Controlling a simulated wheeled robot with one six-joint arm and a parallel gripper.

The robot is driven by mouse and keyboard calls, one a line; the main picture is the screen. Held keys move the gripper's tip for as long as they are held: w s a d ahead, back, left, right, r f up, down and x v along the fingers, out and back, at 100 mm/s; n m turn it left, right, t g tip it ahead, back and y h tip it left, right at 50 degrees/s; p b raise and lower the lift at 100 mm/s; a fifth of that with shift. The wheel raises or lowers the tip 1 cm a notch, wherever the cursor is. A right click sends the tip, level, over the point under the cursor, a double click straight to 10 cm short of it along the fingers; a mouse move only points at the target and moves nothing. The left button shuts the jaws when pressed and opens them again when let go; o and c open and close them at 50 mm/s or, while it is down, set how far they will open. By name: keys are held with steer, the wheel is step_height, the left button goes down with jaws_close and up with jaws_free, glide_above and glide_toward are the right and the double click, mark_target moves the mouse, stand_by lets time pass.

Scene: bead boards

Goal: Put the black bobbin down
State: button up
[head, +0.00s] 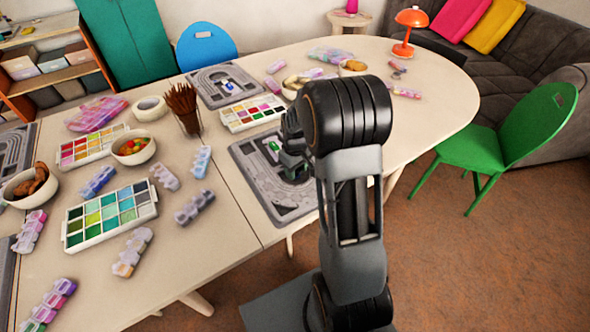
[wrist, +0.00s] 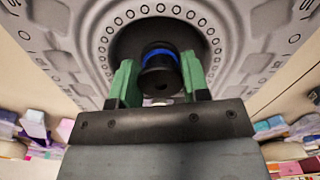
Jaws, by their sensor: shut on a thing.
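The black bobbin (wrist: 160,72), with a blue band around it, sits between the two green fingers of my gripper (wrist: 155,80) in the wrist view. My gripper is shut on it.
A bead tray (head: 250,127) lies just behind the board. A second grey board (head: 203,83) lies farther back with small items on it. A cup of brown sticks (head: 188,122) stands to the left, near several bead boxes. The table (head: 425,112) is fairly clear to the right.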

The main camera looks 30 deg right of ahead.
steer(key=shift+f, duration=0.2)
steer(key=o, duration=0.7)
step_height(320, 180, up, 12)
steer(key=p, duration=0.1)
steer(key=s+a+r+m+t, duration=0.1)
steer(key=s+a, duration=0.2)
steer(key=s, duration=0.2)
steer(key=s+a+r+m+t, duration=0.1)
steer(key=s+a, duration=0.2)
steer(key=s, duration=0.2)
steer(key=s+a+r+m+t, duration=0.1)
steer(key=s+a, duration=0.2)
steer(key=s, duration=0.3)
steer(key=shift+a+r, duration=0.15)
steer(key=shift+a, duration=0.25)
